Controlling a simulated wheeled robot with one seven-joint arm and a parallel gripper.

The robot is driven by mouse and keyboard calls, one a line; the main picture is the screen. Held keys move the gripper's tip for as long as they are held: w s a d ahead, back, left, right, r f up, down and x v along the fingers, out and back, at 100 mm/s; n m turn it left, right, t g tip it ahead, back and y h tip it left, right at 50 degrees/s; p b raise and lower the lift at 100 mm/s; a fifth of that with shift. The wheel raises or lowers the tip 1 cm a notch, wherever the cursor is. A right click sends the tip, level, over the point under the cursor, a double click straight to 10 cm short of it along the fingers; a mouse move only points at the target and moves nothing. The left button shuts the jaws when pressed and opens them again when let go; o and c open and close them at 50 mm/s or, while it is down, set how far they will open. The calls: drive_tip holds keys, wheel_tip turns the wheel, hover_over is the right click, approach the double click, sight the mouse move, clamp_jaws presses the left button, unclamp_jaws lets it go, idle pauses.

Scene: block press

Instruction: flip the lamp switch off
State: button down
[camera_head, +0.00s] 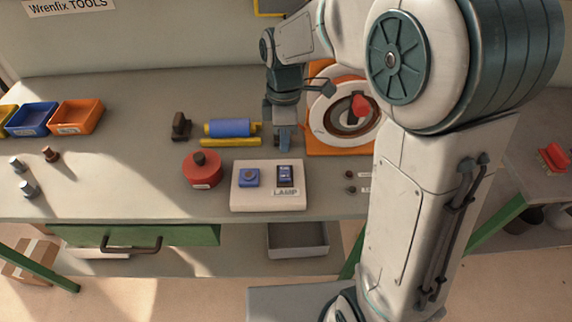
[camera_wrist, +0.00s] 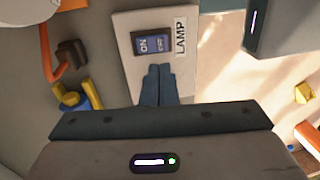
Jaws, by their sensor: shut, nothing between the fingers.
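The lamp switch (camera_head: 285,176) is a dark blue rocker on a pale panel (camera_head: 240,200) labelled LAMP, near the front of the bench. In the wrist view the switch (camera_wrist: 151,43) shows the words ON and OFF, with the panel (camera_wrist: 125,25) around it. My gripper (camera_head: 284,150) is shut and empty, pointing down just behind the panel. In the wrist view its fingertips (camera_wrist: 160,70) appear just below the switch and overlap the panel. I cannot tell whether they touch it.
A blue button (camera_head: 249,177) sits left of the switch. A blue roller (camera_head: 230,128) with yellow parts and an orange-framed dial (camera_head: 315,125) flank my gripper.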

sight(285, 176)
drive_tip(key=f, duration=0.5)
drive_tip(key=s+f, duration=0.1)
drive_tip(key=f, duration=0.2)
drive_tip(key=shift+s+f, duration=0.1)
drive_tip(key=shift+f, duration=0.05)
